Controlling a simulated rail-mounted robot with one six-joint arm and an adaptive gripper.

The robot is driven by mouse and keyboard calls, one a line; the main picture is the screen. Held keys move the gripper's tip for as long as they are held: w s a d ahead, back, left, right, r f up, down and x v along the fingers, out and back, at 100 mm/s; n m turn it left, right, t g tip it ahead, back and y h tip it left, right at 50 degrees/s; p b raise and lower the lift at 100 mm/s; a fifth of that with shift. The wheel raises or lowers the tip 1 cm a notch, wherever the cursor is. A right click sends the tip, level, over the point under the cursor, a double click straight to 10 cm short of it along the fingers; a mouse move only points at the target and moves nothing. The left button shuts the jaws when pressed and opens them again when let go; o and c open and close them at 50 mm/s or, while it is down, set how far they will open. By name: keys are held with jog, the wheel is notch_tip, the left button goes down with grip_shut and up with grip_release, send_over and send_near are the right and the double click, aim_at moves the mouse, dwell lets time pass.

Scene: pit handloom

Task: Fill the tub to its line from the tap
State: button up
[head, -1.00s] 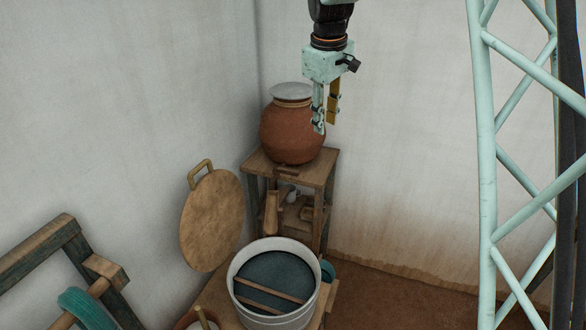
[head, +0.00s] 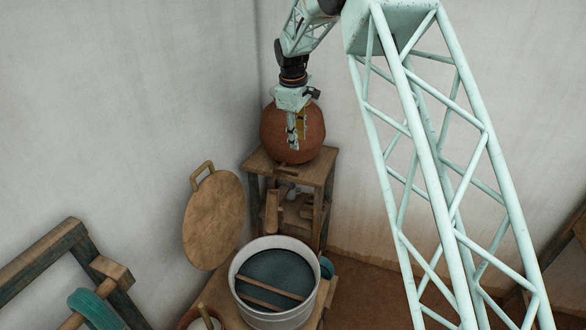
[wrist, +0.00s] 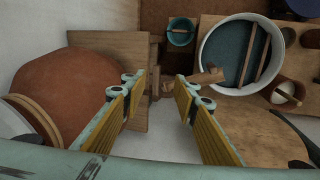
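The white tub (head: 272,318) stands on a low wooden bench, with dark blue-green inside and two wooden slats across it; it also shows at the upper right of the wrist view (wrist: 207,66). I cannot make out its line. The brown clay pot (head: 275,140) stands on a wooden stand behind the tub. A wooden spout-like piece (wrist: 204,77), perhaps the tap, points toward the tub in the wrist view. A small wooden piece (head: 287,168) shows at the stand's front edge. My gripper (head: 296,143) is open and empty, in front of the pot and above the stand's front.
A round wooden board (head: 213,222) with a handle leans on the left wall. A teal bowl (head: 327,268) sits right of the tub. A wooden frame (head: 40,250) with a teal reel stands at lower left. Open floor (head: 365,295) lies right of the bench.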

jog(key=n, duration=0.1)
send_over(293, 171)
jog(key=s, duration=0.2)
jog(key=s+x, duration=0.1)
jog(key=x, duration=0.4)
jog(key=shift+s+a+p, duration=0.2)
jog(key=shift+a+p, duration=0.25)
jog(key=shift+a, duration=0.15)
jog(key=shift+f, duration=0.2)
jog(key=shift+p+x, duration=0.8)
jog(key=shift+x, duration=5.95)
jog(key=shift+s+d, duration=0.1)
jog(key=shift+c, duration=0.2)
grip_shut()
